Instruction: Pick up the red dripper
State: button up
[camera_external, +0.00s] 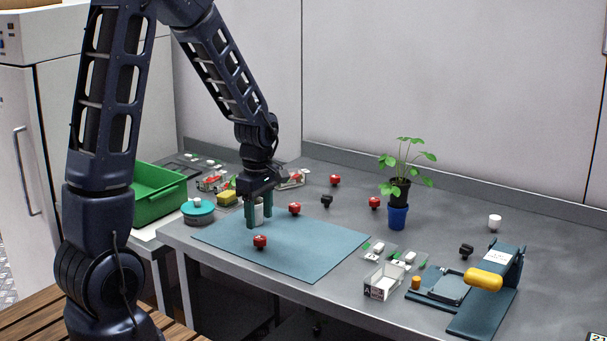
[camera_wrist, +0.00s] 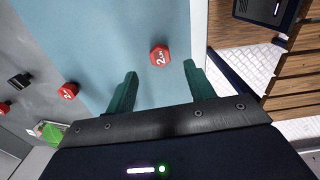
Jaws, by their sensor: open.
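A red dripper (camera_external: 260,241) with white lettering on top sits on the blue-grey mat (camera_external: 325,252) near its front edge. In the wrist view this red dripper (camera_wrist: 159,55) lies just beyond my fingertips, roughly centred between them. My gripper (camera_external: 258,222) points down above the mat, its green fingers apart and empty; in the wrist view the fingers (camera_wrist: 161,68) are spread. Another red dripper (camera_external: 295,208) sits at the mat's far edge; it seems to be the second red one (camera_wrist: 68,91) in the wrist view. More red drippers stand farther back (camera_external: 335,180) and by the plant (camera_external: 374,202).
Black drippers (camera_external: 327,201) (camera_external: 466,251) stand on the grey bench. A potted plant (camera_external: 397,216) rises at the back. A green crate (camera_external: 160,207) and a teal round container (camera_external: 198,213) are left. A white box (camera_external: 384,283) and a teal stand (camera_external: 497,302) are right.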

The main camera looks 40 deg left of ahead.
aim_at(260, 238)
jog(key=shift+f, duration=2.95)
jog(key=c, duration=1)
